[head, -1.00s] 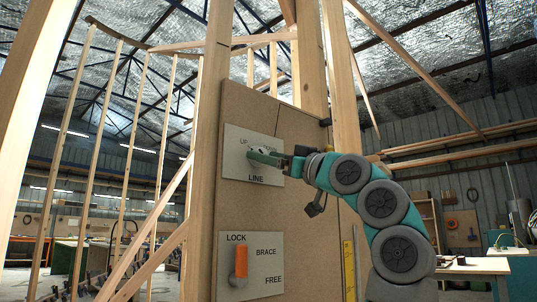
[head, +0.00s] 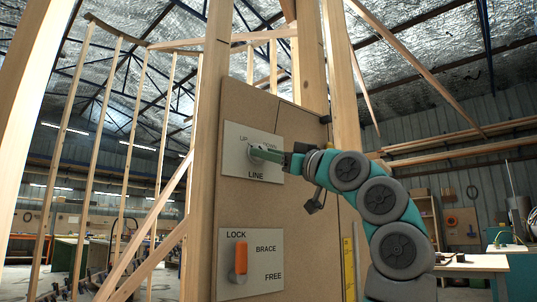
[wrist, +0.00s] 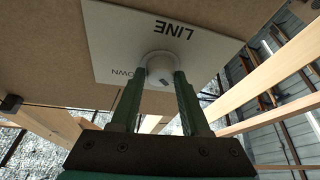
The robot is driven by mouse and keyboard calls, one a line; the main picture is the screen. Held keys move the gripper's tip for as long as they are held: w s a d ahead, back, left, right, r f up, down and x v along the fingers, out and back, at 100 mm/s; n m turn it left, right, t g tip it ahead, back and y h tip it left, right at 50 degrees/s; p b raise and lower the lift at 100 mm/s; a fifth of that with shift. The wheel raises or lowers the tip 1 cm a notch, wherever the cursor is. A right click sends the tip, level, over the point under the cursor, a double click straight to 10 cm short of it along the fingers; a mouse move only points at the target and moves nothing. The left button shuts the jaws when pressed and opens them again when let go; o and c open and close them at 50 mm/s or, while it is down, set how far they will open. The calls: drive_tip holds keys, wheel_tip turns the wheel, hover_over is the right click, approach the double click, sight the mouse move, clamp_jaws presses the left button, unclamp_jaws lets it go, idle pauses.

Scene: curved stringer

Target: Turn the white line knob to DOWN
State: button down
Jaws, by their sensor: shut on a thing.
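The white line knob (wrist: 160,66) is a round pale knob on a light plate (wrist: 110,40) marked LINE, with UP and DOWN above it in the head view. My gripper (wrist: 156,80) is shut on the knob, one green finger on each side of it. The wrist view shows the plate upside down, with DOWN partly covered by a finger. In the head view my gripper (head: 266,154) reaches the knob from the right, and its fingers hide much of it. I cannot tell which label the knob points to.
Below is a second plate (head: 262,246) marked LOCK, BRACE and FREE. Its orange handle (head: 241,258) stands upright near LOCK. Both plates are on a brown board (head: 300,200) beside a wooden post (head: 208,130). A workbench (head: 475,264) stands at the right.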

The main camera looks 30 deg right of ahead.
drive_tip(key=shift+a+f+m+b, duration=0.15)
drive_tip(key=shift+m+b, duration=0.15)
drive_tip(key=shift+b, duration=0.2)
drive_tip(key=m+h+b, duration=0.2)
drive_tip(key=m, duration=0.1)
drive_tip(key=shift+t+b, duration=0.35)
drive_tip(key=shift+t, duration=0.05)
drive_tip(key=shift+m, duration=0.7)
drive_tip(key=shift+a+m+h+b, duration=0.1)
drive_tip(key=shift+m+h+b, duration=0.5)
drive_tip(key=shift+m+h, duration=0.3)
drive_tip(key=shift+s+t, duration=0.1)
drive_tip(key=shift+t, duration=0.2)
drive_tip(key=shift+m, duration=0.5)
